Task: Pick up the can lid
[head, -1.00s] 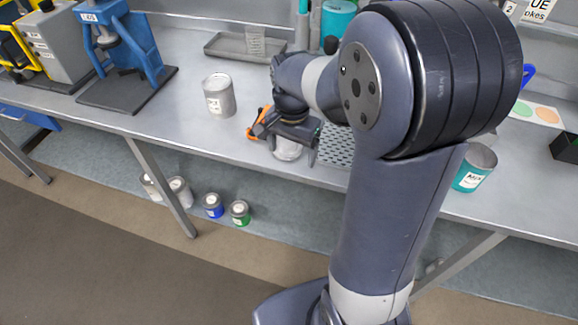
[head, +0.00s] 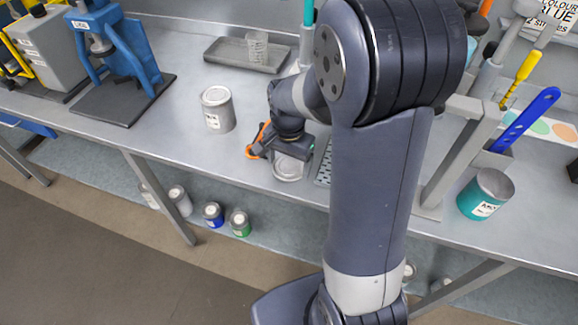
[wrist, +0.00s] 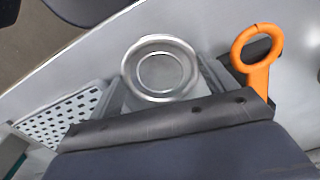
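The can lid (head: 288,168) is a round silver disc with a raised rim, near the front edge of the grey bench. It also shows in the wrist view (wrist: 160,68), face up between the grey fingers. My gripper (head: 287,155) is low over the lid, with a finger on each side of it. The fingers look apart, and I see no clear grip on the rim.
An orange-handled tool (wrist: 258,62) lies close beside my gripper. A perforated plate (wrist: 62,122) is on the other side. A grey can (head: 217,110) stands left of the lid. A teal can (head: 485,194) is at right. A grey tray (head: 246,54) lies at the back.

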